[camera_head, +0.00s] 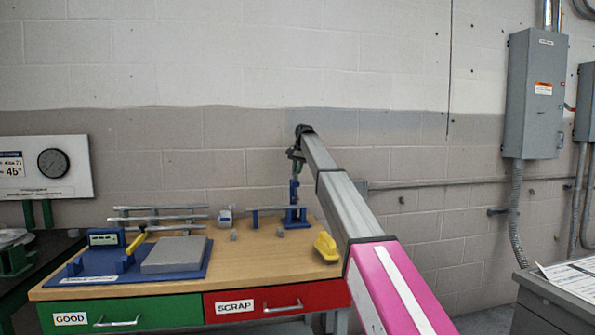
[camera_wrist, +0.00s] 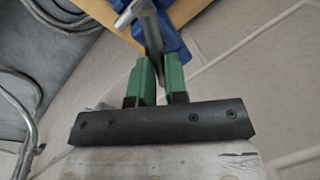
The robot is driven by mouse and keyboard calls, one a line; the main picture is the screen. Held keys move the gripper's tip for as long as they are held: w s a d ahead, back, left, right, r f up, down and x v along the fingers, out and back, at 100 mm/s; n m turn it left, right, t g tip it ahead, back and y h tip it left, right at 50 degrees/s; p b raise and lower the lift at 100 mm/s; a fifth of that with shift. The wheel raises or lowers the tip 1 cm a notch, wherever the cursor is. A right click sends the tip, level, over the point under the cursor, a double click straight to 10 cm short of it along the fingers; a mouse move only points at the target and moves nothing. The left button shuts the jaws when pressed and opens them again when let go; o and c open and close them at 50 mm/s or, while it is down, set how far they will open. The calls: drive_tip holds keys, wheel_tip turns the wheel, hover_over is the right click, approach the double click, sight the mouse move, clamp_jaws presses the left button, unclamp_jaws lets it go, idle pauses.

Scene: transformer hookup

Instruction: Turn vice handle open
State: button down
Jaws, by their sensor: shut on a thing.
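The blue vice (camera_head: 293,196) stands at the back right corner of the wooden bench. Its blue body also shows in the wrist view (camera_wrist: 173,40), behind the handle. The grey metal vice handle (camera_wrist: 153,40) runs down between the two green fingers of my gripper (camera_wrist: 159,80). My gripper is shut on the handle. In the head view my gripper (camera_head: 295,162) is at the top of the vice, small and dark, and the handle cannot be made out there.
The wooden bench (camera_head: 270,258) carries a blue fixture with a grey plate (camera_head: 175,254), a yellow block (camera_head: 326,246), and grey rails (camera_head: 160,218). Green and red drawers are below. A wall stands close behind the vice. Grey electrical boxes (camera_head: 535,95) hang at right.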

drive_tip(key=shift+w+a+n+g, duration=0.15)
drive_tip(key=shift+n+g, duration=0.25)
drive_tip(key=shift+n, duration=1.5)
drive_tip(key=c, duration=1.1)
unclamp_jaws()
drive_tip(key=shift+c, duration=0.2)
drive_tip(key=shift+r, duration=0.1)
